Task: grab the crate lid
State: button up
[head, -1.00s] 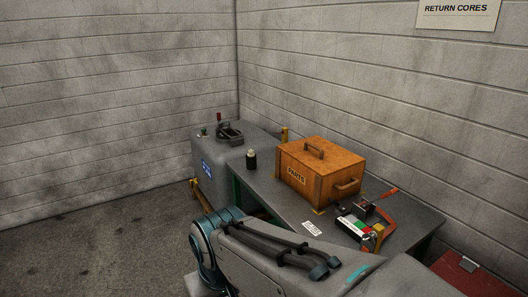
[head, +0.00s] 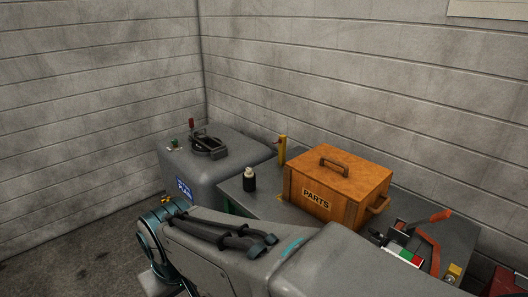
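The orange wooden crate (head: 307,196) labelled PARTS sits closed on the grey table in the head view. Its flat lid (head: 358,179) is on top, with a dark arched handle (head: 334,163) in the middle. A side handle shows at the crate's right end. My grey arm crosses the bottom of the view, in front of the table and to the left of and below the crate. My gripper cannot be made out, and nothing of mine touches the lid.
A grey tank (head: 212,172) with a dark fitting on top stands left of the table. A small dark bottle (head: 249,181) and a yellow post (head: 282,150) are left of the crate. A red-handled tool (head: 428,235) lies to its right. Block walls close the corner behind.

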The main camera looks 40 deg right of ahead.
aim_at(354, 177)
jog(key=i, duration=2.4)
jog(key=z, duration=3.85)
jog(key=i, duration=0.5)
jog(key=u, duration=0.05)
